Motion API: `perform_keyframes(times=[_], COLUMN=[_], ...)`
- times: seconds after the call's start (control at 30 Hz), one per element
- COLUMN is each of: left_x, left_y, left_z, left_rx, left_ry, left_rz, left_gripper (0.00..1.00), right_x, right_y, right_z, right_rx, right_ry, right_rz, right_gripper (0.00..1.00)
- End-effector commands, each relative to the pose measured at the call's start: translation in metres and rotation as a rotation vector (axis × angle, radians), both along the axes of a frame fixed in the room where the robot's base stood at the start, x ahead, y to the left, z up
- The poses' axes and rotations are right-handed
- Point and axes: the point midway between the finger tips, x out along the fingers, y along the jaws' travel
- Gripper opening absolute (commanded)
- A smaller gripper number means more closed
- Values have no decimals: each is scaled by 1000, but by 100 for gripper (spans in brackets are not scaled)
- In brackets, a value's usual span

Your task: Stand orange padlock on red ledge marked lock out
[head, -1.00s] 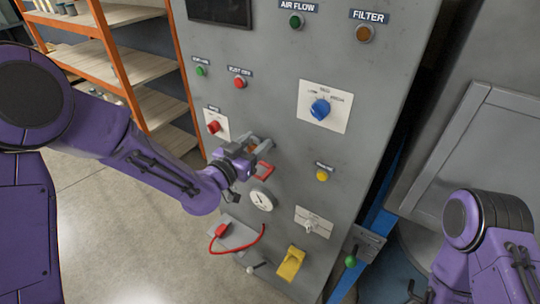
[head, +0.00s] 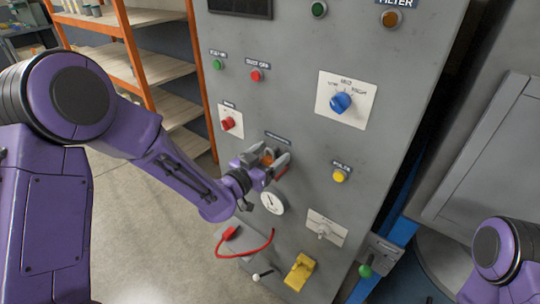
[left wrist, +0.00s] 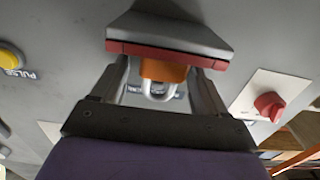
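The orange padlock (head: 267,159) is at the grey panel, between the fingers of my left gripper (head: 266,162). In the left wrist view the padlock (left wrist: 163,71) has its pale shackle pointing away from the red ledge (left wrist: 165,52), and its orange body meets the ledge's red edge. That view is upside down, so the padlock looks upright on the ledge. My left gripper's fingers (left wrist: 160,88) stand on either side with a gap showing beside the body, so it looks open. In the head view the red ledge (head: 282,170) is mostly hidden by the gripper. My right gripper is out of view.
A round gauge (head: 272,201) sits just below the gripper. A red knob (head: 228,123) is to its left and a yellow button (head: 340,175) to its right. A red cable (head: 262,248) and yellow switch (head: 300,271) are lower. Orange shelving (head: 135,55) stands behind my left arm.

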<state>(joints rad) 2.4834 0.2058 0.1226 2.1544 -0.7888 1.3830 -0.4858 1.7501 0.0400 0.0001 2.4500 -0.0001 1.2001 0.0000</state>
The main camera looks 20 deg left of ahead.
Motion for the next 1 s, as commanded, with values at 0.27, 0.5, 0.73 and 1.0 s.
perform_keyframes(times=[0.27, 0.5, 0.73, 1.0], left_x=[-5, -54, -90, -108], left_y=[1, 19, 31, 38], left_z=[2, 0, 11, 9], left_rx=[0, 0, 0, 0], left_ry=[0, -1, 4, 2], left_rz=[-1, -1, -5, -4], left_gripper=[74, 74, 74, 74], right_x=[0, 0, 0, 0], right_y=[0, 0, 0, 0], right_z=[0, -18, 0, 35], right_rx=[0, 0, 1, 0], right_ry=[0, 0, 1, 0], right_rz=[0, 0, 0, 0], right_gripper=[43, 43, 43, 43])
